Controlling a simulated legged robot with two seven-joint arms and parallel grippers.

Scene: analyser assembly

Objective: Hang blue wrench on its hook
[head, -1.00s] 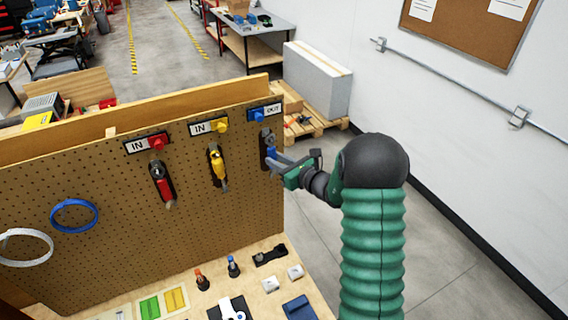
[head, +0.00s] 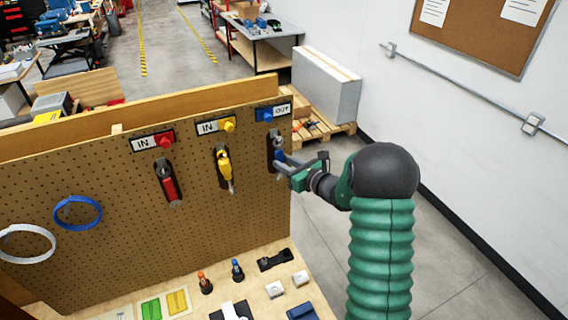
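The blue wrench (head: 278,149) is upright against the pegboard, on the dark holder strip below the blue knob (head: 267,115) and the OUT label. Its grey head is at the top and its blue handle is partly hidden by my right gripper. My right gripper (head: 284,163) reaches in from the right with its fingertips at the handle. Whether the fingers are closed on it or slightly apart is too small to tell. The wrench's contact with its hook cannot be made out. My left gripper is not in view.
A red wrench (head: 168,183) and a yellow wrench (head: 224,166) hang to the left under IN labels. Blue (head: 77,228) and white (head: 53,246) rings hang further left on the pegboard (head: 125,225). Small parts lie on the bench below. Open floor lies right of the board.

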